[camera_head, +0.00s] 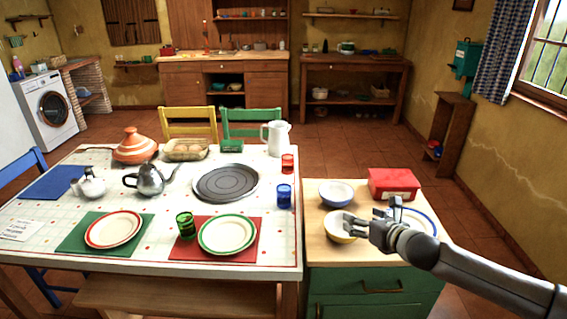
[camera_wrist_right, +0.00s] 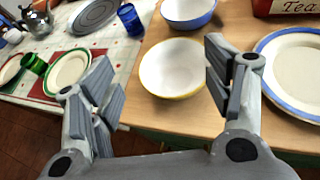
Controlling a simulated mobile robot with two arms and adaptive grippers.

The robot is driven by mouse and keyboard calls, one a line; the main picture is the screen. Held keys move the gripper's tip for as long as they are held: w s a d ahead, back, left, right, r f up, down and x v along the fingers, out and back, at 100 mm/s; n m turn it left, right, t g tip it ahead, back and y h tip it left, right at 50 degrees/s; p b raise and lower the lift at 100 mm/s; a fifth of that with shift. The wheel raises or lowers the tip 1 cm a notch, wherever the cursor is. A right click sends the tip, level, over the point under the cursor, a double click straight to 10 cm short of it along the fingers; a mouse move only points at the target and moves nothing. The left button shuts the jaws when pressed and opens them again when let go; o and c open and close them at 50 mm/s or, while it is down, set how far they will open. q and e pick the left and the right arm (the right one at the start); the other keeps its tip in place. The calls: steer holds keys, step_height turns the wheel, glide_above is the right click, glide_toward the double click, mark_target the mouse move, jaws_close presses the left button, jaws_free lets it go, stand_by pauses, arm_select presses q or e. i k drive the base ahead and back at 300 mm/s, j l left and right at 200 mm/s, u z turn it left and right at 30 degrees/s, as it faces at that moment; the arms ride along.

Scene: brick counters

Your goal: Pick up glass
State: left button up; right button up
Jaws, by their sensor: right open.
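Three glasses stand on the tiled table. The green glass (camera_head: 185,226) is at the front, between the two plates, and shows in the right wrist view (camera_wrist_right: 33,65). The blue glass (camera_head: 284,195) is near the table's right edge and also shows in the wrist view (camera_wrist_right: 130,20). The red glass (camera_head: 287,163) stands behind it. My right gripper (camera_head: 368,224) is above the wooden cabinet top, apart from all the glasses. In the wrist view its fingers (camera_wrist_right: 165,85) are spread and empty, with a yellow-rimmed bowl (camera_wrist_right: 172,68) beyond and between them. My left gripper is not in view.
The cabinet top (camera_head: 318,251) holds the yellow-rimmed bowl, a blue bowl (camera_head: 336,193), a red tea box (camera_head: 394,184) and a blue-rimmed plate (camera_wrist_right: 293,70). A white pitcher (camera_head: 276,138), kettle (camera_head: 149,179) and dark round tray (camera_head: 226,182) stand on the table.

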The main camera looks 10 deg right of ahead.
mark_target(287, 158)
steer(key=i+j, duration=0.15)
steer(key=i, duration=0.65)
steer(key=i+j, duration=0.1)
steer(key=i, duration=0.75)
